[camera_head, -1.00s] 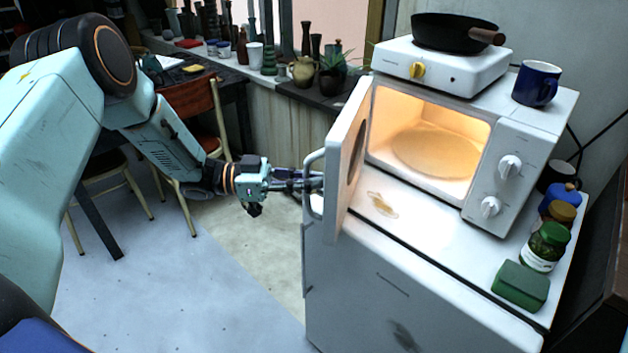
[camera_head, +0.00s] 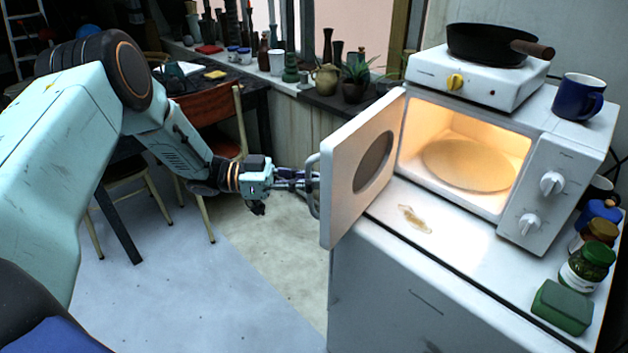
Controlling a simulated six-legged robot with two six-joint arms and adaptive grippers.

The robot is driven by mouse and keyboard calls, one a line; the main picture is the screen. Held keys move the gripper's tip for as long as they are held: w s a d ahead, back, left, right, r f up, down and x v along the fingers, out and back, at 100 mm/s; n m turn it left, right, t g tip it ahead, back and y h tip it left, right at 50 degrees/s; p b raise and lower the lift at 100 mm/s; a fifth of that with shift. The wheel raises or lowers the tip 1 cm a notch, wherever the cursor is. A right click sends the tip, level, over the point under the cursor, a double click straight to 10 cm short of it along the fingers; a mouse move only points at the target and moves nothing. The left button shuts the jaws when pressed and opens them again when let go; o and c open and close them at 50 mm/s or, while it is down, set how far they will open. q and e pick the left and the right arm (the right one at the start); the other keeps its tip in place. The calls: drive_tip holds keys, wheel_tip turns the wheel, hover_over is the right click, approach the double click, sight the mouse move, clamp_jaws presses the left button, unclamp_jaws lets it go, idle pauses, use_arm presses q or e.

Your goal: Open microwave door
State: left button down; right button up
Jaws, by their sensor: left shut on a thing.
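The white microwave (camera_head: 528,232) stands on a white cabinet, its inside lit warm yellow with a round turntable plate (camera_head: 470,165). Its door (camera_head: 345,170) is swung open to the left, with its inner face and dark oval window showing. The grey door handle (camera_head: 313,185) is on the door's outer left edge, partly hidden by the door. My left gripper (camera_head: 300,181) comes in from the left and is shut on the handle; its fingertips are partly hidden behind the door edge. My right gripper is not in view.
A hot plate (camera_head: 470,82) with a black pan (camera_head: 490,45) and a blue mug (camera_head: 578,98) stand on the microwave. Jars (camera_head: 585,265) and a green sponge (camera_head: 562,307) line the cabinet's right side. Chairs are behind my arm. Floor (camera_head: 180,290) at lower left is clear.

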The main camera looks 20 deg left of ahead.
use_arm(q)
drive_tip(key=shift+a+f, duration=0.15)
drive_tip(key=shift+a, duration=0.5)
drive_tip(key=c, duration=1.8)
unclamp_jaws()
drive_tip(key=shift+a, duration=0.1)
drive_tip(key=o, duration=0.4)
drive_tip(key=shift+s, duration=0.1)
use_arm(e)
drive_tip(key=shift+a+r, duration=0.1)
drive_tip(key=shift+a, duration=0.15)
use_arm(q)
drive_tip(key=shift+w, duration=0.25)
